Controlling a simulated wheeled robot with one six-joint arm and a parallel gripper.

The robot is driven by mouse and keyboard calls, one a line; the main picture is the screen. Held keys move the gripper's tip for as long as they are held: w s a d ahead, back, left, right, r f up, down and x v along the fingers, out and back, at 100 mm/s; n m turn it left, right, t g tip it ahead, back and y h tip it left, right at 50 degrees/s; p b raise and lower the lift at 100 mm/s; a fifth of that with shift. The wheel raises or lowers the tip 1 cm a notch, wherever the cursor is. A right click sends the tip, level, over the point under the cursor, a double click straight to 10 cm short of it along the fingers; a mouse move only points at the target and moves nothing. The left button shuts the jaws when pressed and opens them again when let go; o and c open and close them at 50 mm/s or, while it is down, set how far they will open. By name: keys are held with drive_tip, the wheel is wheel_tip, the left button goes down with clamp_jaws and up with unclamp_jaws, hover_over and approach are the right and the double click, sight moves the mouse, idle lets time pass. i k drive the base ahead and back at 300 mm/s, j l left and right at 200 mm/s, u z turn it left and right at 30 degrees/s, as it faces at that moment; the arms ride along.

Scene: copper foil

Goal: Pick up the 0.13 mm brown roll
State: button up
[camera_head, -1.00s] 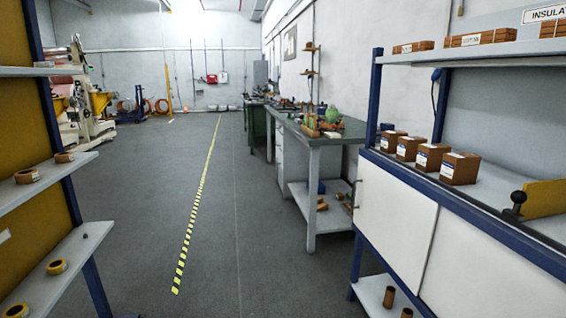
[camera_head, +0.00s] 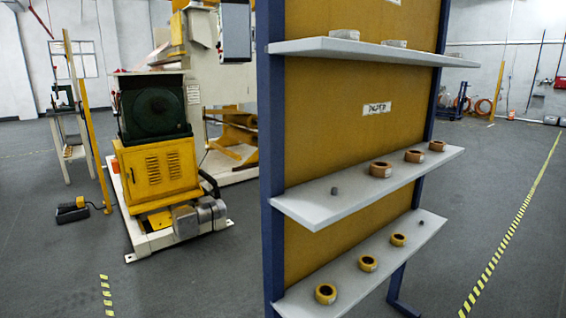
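A shelf rack with a yellow-brown back panel (camera_head: 345,150) stands at centre right. Three brown rolls sit on its middle shelf (camera_head: 320,210): a near one (camera_head: 380,169), a middle one (camera_head: 414,156) and a far one (camera_head: 437,146). Three yellow rolls with dark centres sit on the lower shelf (camera_head: 345,290): a near one (camera_head: 325,293), a middle one (camera_head: 368,263) and a far one (camera_head: 398,240). Pale rolls (camera_head: 345,34) show on the top shelf. No thickness marking is legible, so I cannot tell which roll is 0.13 mm. My gripper is not in view.
A yellow and green machine (camera_head: 160,160) stands on a white base to the left. Grey floor (camera_head: 190,285) is clear in front of it. A yellow-black floor line (camera_head: 505,240) runs along the right.

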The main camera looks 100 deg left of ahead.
sight(381, 170)
drive_tip(key=u, duration=2.45)
